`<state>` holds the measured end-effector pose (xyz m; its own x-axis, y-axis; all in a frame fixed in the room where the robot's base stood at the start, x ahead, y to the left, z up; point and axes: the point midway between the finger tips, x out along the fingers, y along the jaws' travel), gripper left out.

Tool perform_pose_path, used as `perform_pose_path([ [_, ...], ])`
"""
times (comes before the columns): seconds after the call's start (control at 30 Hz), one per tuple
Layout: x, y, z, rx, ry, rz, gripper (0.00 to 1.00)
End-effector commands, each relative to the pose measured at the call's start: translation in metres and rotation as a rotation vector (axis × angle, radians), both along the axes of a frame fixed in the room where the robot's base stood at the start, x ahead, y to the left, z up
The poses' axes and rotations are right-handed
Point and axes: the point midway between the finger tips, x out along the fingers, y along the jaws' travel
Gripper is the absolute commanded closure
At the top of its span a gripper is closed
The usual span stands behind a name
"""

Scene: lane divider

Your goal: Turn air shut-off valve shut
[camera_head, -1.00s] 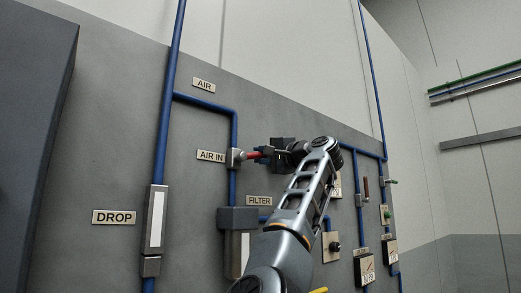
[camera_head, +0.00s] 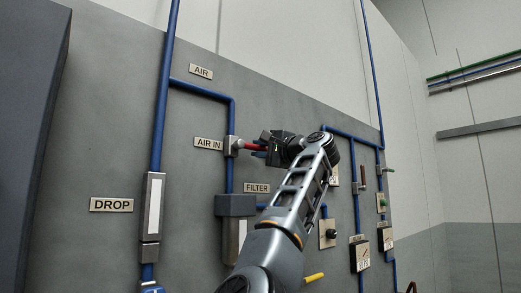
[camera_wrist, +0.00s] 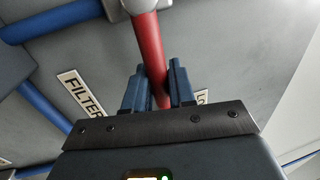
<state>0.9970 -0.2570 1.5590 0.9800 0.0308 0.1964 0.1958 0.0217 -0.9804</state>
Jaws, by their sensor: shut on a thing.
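The air shut-off valve (camera_head: 232,146) sits on the blue pipe beside the AIR IN label (camera_head: 209,144). Its red handle (camera_head: 252,147) points to the right, across the vertical pipe. My gripper (camera_head: 261,149) is at the handle's outer end. In the wrist view the red handle (camera_wrist: 150,50) runs down between the two dark blue fingers of my gripper (camera_wrist: 160,86), which are shut on it. The handle's far end is hidden behind the fingers and gripper body.
A filter (camera_head: 236,205) hangs below the valve, under the FILTER label (camera_head: 257,188). A vertical drop pipe (camera_head: 166,90) stands at the left with a DROP label (camera_head: 111,205). Gauges (camera_head: 360,255) and smaller valves are at the right. A dark cabinet (camera_head: 32,120) edges the left.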

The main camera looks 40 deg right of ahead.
Motion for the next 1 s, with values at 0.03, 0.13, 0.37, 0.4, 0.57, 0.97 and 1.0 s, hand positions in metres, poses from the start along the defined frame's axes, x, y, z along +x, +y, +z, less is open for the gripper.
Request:
perform_pose_path([
  [0.03,-0.001,-0.003,-0.003,0.003,0.004,-0.004,0.75],
  [0.13,0.000,-0.003,-0.003,0.002,0.004,-0.005,0.65],
  [0.37,0.000,-0.001,-0.002,0.000,0.003,-0.002,0.57],
  [0.4,0.000,-0.001,-0.002,0.000,0.002,-0.002,0.57],
  [0.57,-0.008,-0.002,-0.004,0.000,0.001,-0.003,0.57],
  [0.97,-0.066,-0.004,-0.016,0.000,0.002,-0.003,0.57],
  [1.0,-0.070,-0.004,-0.017,0.001,0.001,-0.004,0.57],
])
